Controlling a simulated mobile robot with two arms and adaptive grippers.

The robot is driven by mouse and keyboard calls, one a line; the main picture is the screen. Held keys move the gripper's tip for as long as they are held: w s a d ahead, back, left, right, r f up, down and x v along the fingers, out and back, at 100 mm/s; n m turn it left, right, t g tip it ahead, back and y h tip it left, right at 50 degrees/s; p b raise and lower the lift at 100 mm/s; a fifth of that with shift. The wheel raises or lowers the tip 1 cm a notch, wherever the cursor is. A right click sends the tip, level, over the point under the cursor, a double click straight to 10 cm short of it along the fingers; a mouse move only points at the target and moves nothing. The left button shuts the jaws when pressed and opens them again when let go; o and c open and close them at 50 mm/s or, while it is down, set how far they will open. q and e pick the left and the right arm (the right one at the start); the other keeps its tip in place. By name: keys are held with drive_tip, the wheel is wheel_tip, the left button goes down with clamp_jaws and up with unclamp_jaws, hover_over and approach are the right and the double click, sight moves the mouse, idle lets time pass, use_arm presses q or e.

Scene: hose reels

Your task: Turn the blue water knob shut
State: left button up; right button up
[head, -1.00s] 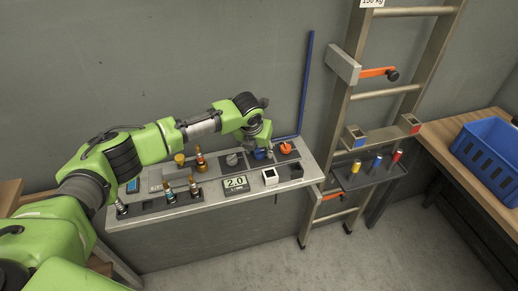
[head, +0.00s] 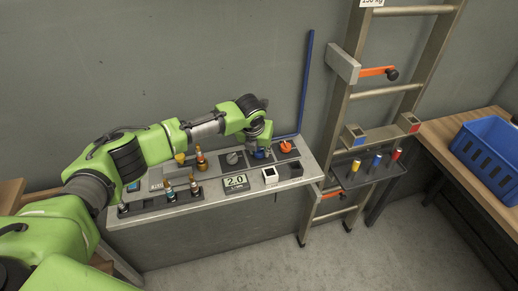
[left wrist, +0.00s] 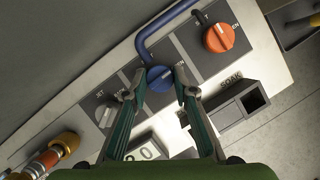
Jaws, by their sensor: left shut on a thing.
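The blue water knob (left wrist: 160,78) sits on a dark panel plate of the grey bench, where a blue pipe (left wrist: 165,20) comes in. The white mark on the knob points up and to the right in the left wrist view. My left gripper (left wrist: 160,74) has one finger on each side of the knob and is shut on it. In the head view, my left gripper (head: 259,152) reaches down over the knob and mostly hides it. My right gripper is not in view.
An orange knob (left wrist: 219,38) is to the right of the blue one, and a grey knob (left wrist: 105,115) to its left. A display (head: 236,181) reads 2.0. Brass fittings (head: 201,160) stand to the left. A ladder (head: 345,120) leans at the right.

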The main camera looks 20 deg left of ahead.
use_arm(q)
drive_tip(key=n+p, duration=0.1)
drive_tip(key=n+y, duration=0.1)
drive_tip(key=shift+d+r+n+p, duration=0.1)
drive_tip(key=shift+d+n+p, duration=0.1)
drive_tip(key=shift+n+p, duration=0.2)
drive_tip(key=n+y, duration=0.1)
drive_tip(key=n, duration=0.1)
drive_tip(key=shift+w+n+g+p, duration=0.1)
drive_tip(key=shift+n+g+p, duration=0.2)
drive_tip(key=shift+n+p, duration=0.1)
drive_tip(key=n, duration=0.2)
drive_tip(key=shift+d+n+g+y, duration=0.1)
drive_tip(key=shift+n+g+y, duration=0.2)
drive_tip(key=shift+y, duration=0.1)
drive_tip(key=n+b, duration=0.2)
drive_tip(key=shift+w+f+n+g+y, duration=0.1)
drive_tip(key=shift+f+n+g+y, duration=0.15)
drive_tip(key=shift+n+g+y, duration=0.15)
drive_tip(key=n+g+b, duration=0.1)
drive_tip(key=n+b, duration=0.2)
drive_tip(key=b, duration=0.3)
drive_tip(key=n+g+b, duration=0.1)
drive_tip(key=n+b, duration=0.1)
drive_tip(key=b, duration=0.4)
drive_tip(key=shift+w+n+y, duration=0.15)
drive_tip(key=shift+n+y, duration=0.25)
drive_tip(key=shift+r+n+b, duration=0.15)
drive_tip(key=shift+n+b, duration=0.25)
drive_tip(key=shift+b, duration=1.55)
